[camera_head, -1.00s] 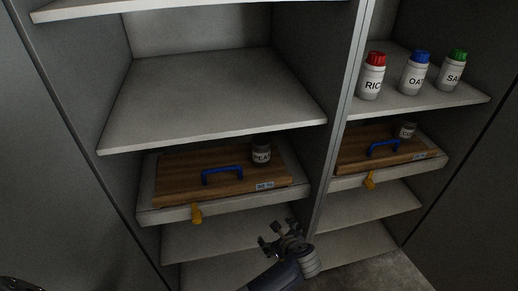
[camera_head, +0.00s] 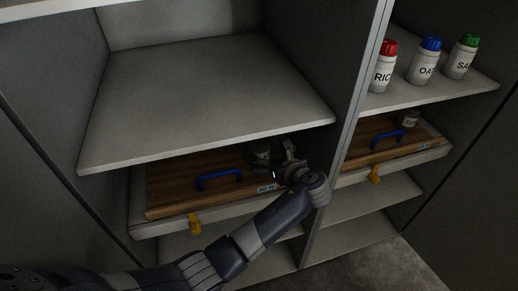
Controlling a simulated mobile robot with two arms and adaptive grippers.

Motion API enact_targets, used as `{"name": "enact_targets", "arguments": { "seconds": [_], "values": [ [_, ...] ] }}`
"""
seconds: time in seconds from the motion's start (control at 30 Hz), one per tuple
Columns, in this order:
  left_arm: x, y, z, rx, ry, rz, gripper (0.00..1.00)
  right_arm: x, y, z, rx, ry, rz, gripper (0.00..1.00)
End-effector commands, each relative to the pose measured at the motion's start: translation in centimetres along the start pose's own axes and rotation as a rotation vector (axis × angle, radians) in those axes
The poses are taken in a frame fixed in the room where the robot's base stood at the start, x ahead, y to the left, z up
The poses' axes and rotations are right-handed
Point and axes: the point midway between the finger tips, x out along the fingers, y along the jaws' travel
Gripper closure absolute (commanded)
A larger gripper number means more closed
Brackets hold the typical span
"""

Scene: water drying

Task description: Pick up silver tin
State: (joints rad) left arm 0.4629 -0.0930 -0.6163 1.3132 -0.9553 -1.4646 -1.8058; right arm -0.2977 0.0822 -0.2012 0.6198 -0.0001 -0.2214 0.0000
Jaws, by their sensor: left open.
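A small silver tin (camera_head: 261,157) stands on a wooden board (camera_head: 170,185) on the left shelf below the big empty shelf. My left gripper (camera_head: 279,165) is open at the tin's right side, its fingers close to it. I cannot tell whether they touch the tin. The gripper and wrist hide part of the tin and the board's right end. A second silver tin (camera_head: 407,119) stands on the wooden board (camera_head: 360,145) in the right compartment. My right gripper is not in view.
The shelf above (camera_head: 200,95) hangs low over the left board. A grey divider (camera_head: 348,110) stands right of my gripper. Blue handles (camera_head: 218,180) and yellow latches (camera_head: 195,222) stick out. White bottles with red (camera_head: 383,75), blue (camera_head: 425,65) and green (camera_head: 462,60) caps stand upper right.

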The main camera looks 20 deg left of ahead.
Motion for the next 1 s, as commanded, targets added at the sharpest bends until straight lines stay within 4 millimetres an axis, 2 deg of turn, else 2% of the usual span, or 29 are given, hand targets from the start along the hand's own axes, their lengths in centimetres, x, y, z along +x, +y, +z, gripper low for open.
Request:
{"name": "enact_targets", "arguments": {
  "seconds": [0.03,0.17,0.43,0.6,0.73,0.77,1.0],
  "values": [
    [0.3,0.0,0.0,0.0,0.0,0.0,0.21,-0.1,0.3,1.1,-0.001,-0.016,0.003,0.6],
    [1.4,0.1,0.4,-0.001,-0.001,0.002,0.21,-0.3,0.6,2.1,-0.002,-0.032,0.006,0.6],
    [5.1,0.2,0.7,0.0,0.0,0.001,0.21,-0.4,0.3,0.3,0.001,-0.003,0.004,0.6],
    [5.7,0.1,0.7,-0.001,0.001,-0.002,0.21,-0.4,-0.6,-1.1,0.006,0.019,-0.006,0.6],
    [5.7,0.1,0.7,-0.001,0.001,-0.001,0.21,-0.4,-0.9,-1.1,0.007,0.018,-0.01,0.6],
    [5.7,0.1,0.7,-0.001,0.001,-0.001,0.25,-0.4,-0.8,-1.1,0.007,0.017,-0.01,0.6],
    [5.6,0.1,0.7,-0.001,0.001,-0.001,0.8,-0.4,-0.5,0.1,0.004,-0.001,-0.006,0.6]
  ]
}}
